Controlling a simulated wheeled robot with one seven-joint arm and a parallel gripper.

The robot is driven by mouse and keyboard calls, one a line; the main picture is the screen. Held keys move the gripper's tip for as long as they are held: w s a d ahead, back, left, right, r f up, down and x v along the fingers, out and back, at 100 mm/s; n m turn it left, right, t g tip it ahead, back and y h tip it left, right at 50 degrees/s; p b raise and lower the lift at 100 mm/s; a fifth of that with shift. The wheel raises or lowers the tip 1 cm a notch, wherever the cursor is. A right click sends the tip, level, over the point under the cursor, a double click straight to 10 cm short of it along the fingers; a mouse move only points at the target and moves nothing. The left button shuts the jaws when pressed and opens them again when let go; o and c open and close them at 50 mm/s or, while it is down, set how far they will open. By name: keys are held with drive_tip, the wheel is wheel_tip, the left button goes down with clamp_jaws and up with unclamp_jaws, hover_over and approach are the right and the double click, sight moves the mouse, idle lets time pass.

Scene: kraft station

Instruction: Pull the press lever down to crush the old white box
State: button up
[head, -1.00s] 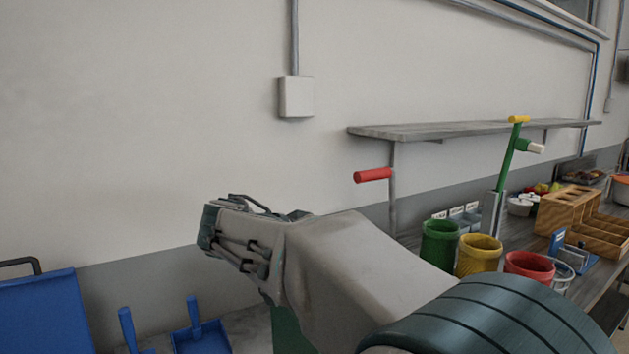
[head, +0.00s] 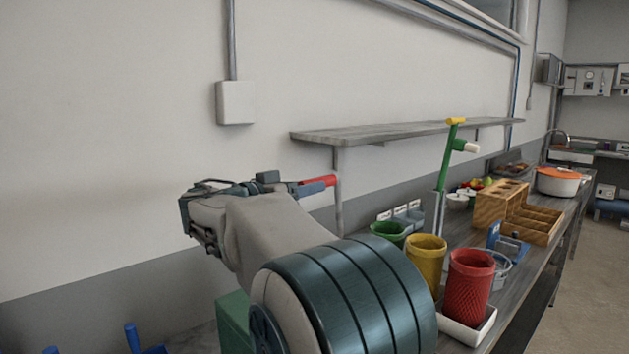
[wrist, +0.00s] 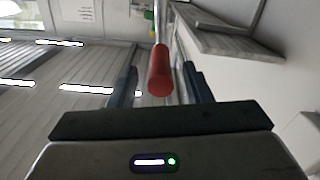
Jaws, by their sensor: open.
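The red lever grip (head: 326,181) shows just past my gripper in the head view, below the left end of the shelf. In the wrist view the red grip (wrist: 159,72) lies between my two dark fingers, with a metal rod beyond it. My gripper (wrist: 161,88) is open; a gap shows on each side of the grip. In the head view my gripper (head: 292,184) is raised at the left-middle. A green block (head: 234,318) stands low, partly hidden by my arm; I cannot tell if it is the press body. The old white box is not visible.
A grey wall shelf (head: 400,130) extends right of the grip. On the bench are green (head: 389,233), yellow (head: 427,262) and red (head: 470,285) containers, a green lever with a yellow top (head: 446,160) and a wooden rack (head: 512,212). Blue handles (head: 132,338) show at lower left.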

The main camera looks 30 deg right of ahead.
drive_tip(key=shift+w+d, duration=0.15)
drive_tip(key=shift+d, duration=0.65)
drive_tip(key=shift+w+d, duration=0.1)
drive_tip(key=shift+d, duration=0.7)
clamp_jaws()
drive_tip(key=shift+f, duration=0.1)
